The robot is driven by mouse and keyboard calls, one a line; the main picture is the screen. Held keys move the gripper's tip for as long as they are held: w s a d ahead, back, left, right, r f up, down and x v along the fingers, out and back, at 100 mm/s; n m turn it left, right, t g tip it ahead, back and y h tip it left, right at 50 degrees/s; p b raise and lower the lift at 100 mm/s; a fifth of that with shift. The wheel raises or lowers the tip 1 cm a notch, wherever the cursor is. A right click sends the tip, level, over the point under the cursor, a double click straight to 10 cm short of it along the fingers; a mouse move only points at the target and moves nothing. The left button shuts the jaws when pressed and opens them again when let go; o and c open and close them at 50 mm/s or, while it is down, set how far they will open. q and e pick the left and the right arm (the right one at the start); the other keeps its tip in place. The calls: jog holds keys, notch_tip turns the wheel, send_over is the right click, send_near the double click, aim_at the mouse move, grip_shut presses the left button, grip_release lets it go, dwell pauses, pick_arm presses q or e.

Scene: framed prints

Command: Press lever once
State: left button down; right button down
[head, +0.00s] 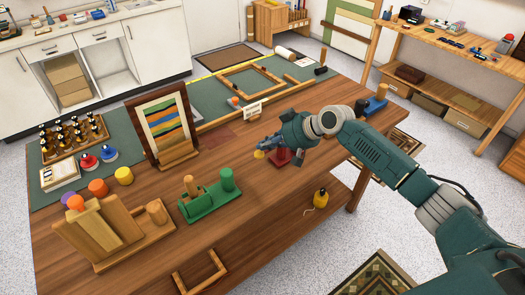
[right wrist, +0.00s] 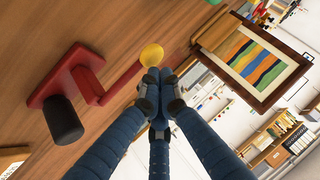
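A red lever device (head: 283,157) with a yellow knob (head: 258,154) stands on the wooden table, partly hidden by my right gripper (head: 268,144). In the right wrist view its red base (right wrist: 52,88), black cylinder (right wrist: 62,120) and red arm (right wrist: 118,83) show. The arm ends in the yellow knob (right wrist: 151,55). My right gripper's blue fingers (right wrist: 154,82) are drawn together with nothing between them. Their tips are right by the knob; I cannot tell whether they touch it. My left gripper is not in view.
A green device (head: 208,197) and a wooden one (head: 115,232) stand left on the table (head: 270,215). A framed striped print (head: 165,125) stands behind them. A blue device (head: 372,105) is at the far right.

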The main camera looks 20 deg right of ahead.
jog(key=shift+s+a+f+b, duration=0.15)
jog(key=shift+f+b, duration=0.5)
jog(key=shift+f, duration=0.7)
dwell(0.6)
dwell(0.5)
jog(key=shift+d+r+p, duration=0.15)
jog(key=shift+r+p, duration=0.65)
jog(key=shift+r, duration=0.2)
jog(key=shift+d+r+p, duration=0.1)
jog(key=shift+r+p, duration=0.65)
jog(key=shift+r, duration=0.2)
jog(key=shift+r, duration=0.1)
jog(key=r+p, duration=0.2)
jog(key=r, duration=0.1)
jog(key=r+p, duration=0.2)
jog(key=shift+w+d, duration=0.15)
jog(key=shift+w, duration=0.1)
jog(key=shift+f, duration=0.1)
